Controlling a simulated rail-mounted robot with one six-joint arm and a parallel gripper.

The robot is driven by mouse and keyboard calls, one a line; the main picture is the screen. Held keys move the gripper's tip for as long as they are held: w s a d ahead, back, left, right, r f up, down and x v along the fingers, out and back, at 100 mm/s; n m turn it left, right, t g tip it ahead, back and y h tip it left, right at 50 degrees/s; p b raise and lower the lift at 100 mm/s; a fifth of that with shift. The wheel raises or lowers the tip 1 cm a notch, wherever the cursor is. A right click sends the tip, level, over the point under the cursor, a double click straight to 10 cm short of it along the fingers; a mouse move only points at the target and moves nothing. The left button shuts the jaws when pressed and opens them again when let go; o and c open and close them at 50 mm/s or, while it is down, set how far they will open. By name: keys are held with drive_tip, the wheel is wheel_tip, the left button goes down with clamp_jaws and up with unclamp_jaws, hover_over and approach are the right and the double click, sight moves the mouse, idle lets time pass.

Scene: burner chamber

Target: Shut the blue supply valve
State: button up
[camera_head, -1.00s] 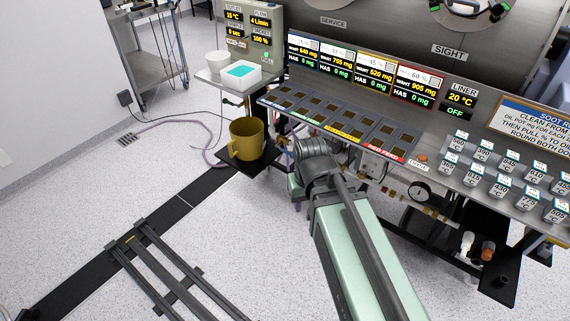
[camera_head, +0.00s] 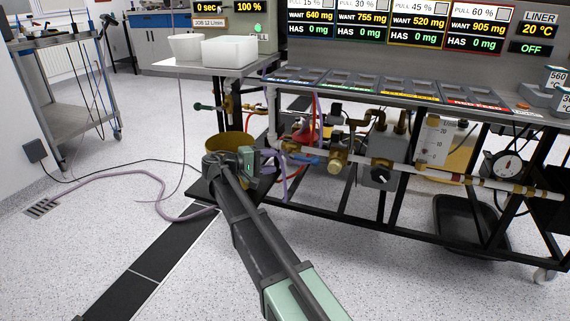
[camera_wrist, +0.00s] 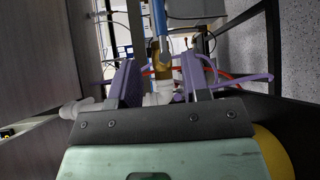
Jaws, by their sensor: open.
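The blue supply valve shows in the head view as a blue lever (camera_head: 304,158) on brass pipework under the bench's left end. In the wrist view its blue lever (camera_wrist: 160,18) runs up from a brass body (camera_wrist: 163,66). My gripper (camera_head: 268,163) is just left of the valve in the head view. In the wrist view my gripper's purple fingers (camera_wrist: 166,75) are open, one on each side of the brass body as seen. Nothing is held. I cannot tell whether the fingers touch the valve or how far it lies beyond them.
A yellow pot (camera_head: 224,142) stands just behind my wrist. A second brass valve (camera_head: 337,160) and a grey regulator box (camera_head: 381,150) are to the right. The black frame rail (camera_head: 345,214) runs below.

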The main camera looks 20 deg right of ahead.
sight(300, 159)
drive_tip(key=d, duration=0.3)
drive_tip(key=d+f+b, duration=0.1)
drive_tip(key=d, duration=0.7)
drive_tip(key=shift+s+d+f, duration=0.1)
drive_tip(key=shift+s+f, duration=0.1)
drive_tip(key=shift+f, duration=0.05)
clamp_jaws()
